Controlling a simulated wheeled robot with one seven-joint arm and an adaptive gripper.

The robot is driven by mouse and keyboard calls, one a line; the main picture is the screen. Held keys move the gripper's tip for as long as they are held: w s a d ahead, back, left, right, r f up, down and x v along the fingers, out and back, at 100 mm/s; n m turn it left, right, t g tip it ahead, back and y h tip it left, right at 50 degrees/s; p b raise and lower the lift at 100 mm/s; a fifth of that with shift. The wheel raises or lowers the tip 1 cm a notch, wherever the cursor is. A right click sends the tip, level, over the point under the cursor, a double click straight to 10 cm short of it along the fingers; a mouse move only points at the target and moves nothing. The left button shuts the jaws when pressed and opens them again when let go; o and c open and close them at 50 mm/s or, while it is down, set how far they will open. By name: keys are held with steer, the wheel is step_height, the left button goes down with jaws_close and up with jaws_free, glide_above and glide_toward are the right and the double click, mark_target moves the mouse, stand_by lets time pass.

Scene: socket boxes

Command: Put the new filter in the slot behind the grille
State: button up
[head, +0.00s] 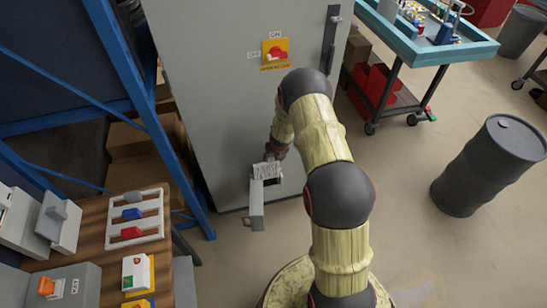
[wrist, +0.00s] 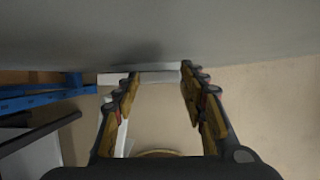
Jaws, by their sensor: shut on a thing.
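A pale filter (head: 265,171) with a grey patterned face shows in the head view at the slot low on the grey cabinet (head: 215,90). My gripper (head: 275,153) is at its upper edge, against the cabinet front. In the wrist view my gripper (wrist: 160,80) has its fingers spread, with the filter's light edge (wrist: 158,76) between the fingertips. The grille (head: 257,207) hangs swung open below the slot. A dark part of the slot opening (head: 272,182) shows beside it. How deep the filter sits in the slot is hidden.
A wooden bench (head: 95,220) with switch and socket boxes stands at left beside a blue rack (head: 150,110). A dark drum (head: 490,165) and a blue-topped cart (head: 425,50) stand at right. The floor between is clear.

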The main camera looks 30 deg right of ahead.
stand_by(0.3)
steer(key=b, duration=0.6)
glide_above(273, 172)
steer(key=shift+d+f, duration=0.1)
steer(key=shift+f, duration=3.45)
steer(key=shift+f+b, duration=0.7)
steer(key=shift+f, duration=1.85)
steer(key=o, duration=1.2)
steer(key=shift+c, duration=0.2)
